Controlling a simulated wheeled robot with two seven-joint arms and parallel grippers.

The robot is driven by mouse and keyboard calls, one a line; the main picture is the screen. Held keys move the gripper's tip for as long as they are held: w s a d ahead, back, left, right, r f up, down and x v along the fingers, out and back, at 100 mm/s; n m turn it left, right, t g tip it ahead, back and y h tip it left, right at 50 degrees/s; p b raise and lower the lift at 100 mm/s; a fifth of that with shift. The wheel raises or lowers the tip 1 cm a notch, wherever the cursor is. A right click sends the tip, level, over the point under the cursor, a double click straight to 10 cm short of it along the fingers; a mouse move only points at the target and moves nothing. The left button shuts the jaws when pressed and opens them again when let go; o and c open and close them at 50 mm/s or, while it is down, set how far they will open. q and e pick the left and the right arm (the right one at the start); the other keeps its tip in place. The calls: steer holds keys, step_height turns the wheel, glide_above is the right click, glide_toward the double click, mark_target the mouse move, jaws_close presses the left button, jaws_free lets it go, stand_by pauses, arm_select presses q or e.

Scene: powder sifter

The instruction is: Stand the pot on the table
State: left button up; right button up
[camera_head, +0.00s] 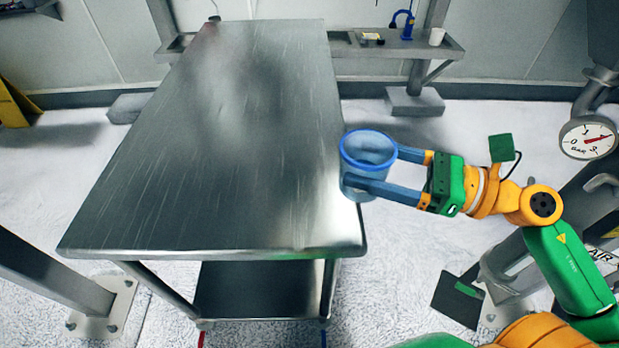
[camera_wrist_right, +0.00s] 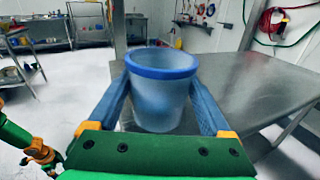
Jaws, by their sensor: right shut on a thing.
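The pot (camera_head: 358,186) is a translucent blue cup shape with a darker blue rim. My right gripper (camera_head: 368,168) is shut on it, with one blue finger on each side. The pot is upright, at the right edge of the metal table (camera_head: 225,150) in the head view. I cannot tell whether its base touches anything. In the right wrist view the pot (camera_wrist_right: 160,97) sits between the two fingers (camera_wrist_right: 160,102), with the table (camera_wrist_right: 250,85) behind it and to the right.
The table top is bare, with a lower shelf (camera_head: 258,290) beneath. A wall shelf (camera_head: 455,48) at the back holds a blue tap (camera_head: 404,22) and a white cup (camera_head: 437,36). A pressure gauge (camera_head: 588,138) and pipes stand at the right.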

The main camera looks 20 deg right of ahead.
mark_target(346, 160)
steer(key=w+a, duration=0.1)
steer(key=w+a+f, duration=0.1)
steer(key=shift+w+a+p, duration=0.25)
steer(key=shift+w+p, duration=0.1)
steer(key=shift+w, duration=0.05)
steer(key=w+a+f, duration=0.1)
steer(key=f, duration=0.1)
steer(key=w+a+f, duration=0.1)
steer(key=w+f, duration=0.1)
steer(key=w+a+f, duration=0.1)
steer(key=f, duration=0.1)
steer(key=shift+w+f, duration=0.4)
step_height(346, 160, down, 3)
steer(key=shift+r, duration=0.15)
steer(key=shift+s+f, duration=0.1)
steer(key=shift+f, duration=0.3)
steer(key=o, duration=1.4)
arm_select(q)
steer(key=shift+s+r, duration=0.3)
steer(key=shift+r, duration=0.15)
